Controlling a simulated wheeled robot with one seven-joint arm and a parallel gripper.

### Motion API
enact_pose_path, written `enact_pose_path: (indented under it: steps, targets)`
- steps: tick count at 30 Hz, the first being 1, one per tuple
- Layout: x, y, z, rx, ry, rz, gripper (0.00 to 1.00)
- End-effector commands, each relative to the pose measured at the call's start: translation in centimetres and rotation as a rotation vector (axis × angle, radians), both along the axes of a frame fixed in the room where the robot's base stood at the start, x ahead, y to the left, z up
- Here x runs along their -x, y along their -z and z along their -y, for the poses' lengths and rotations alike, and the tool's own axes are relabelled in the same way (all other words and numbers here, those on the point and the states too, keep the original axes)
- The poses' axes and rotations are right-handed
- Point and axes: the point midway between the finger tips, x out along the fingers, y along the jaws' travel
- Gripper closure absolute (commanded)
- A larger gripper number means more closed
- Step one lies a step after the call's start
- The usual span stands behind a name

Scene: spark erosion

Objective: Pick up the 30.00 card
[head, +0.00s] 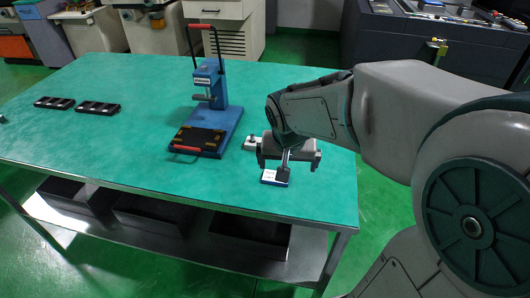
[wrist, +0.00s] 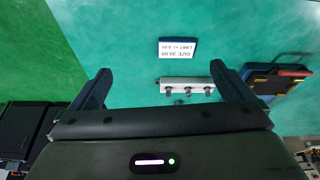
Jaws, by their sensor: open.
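The 30.00 card (head: 270,178) is a small white card with a blue edge, lying flat near the front edge of the green table. In the wrist view the card (wrist: 177,48) shows printed text reading SIZE 30.00, upside down. My gripper (head: 301,166) is above the table, close to the card.
A pale block with three dark knobs (wrist: 187,84) lies near the card. A blue hand press (head: 208,82) with red handles stands behind. Two black slotted trays (head: 98,108) sit at the left. The table (head: 110,150) is clear at front left. Dark bins stand on the shelf below.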

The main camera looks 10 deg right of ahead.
Motion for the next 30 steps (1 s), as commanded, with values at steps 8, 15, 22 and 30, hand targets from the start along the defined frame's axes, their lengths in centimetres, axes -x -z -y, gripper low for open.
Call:
enact_pose_path:
  steps: [8, 15, 22, 30]
  targets:
    - [-5.1, 3.0, -1.2, 0.006, 0.083, 0.047, 0.00]
    - [-6.5, 4.9, -1.2, 0.005, 0.101, 0.056, 0.00]
    - [-7.9, 9.0, -0.6, 0.006, 0.101, 0.054, 0.00]
    - [-8.9, 11.3, -0.2, 0.005, 0.101, 0.058, 0.00]
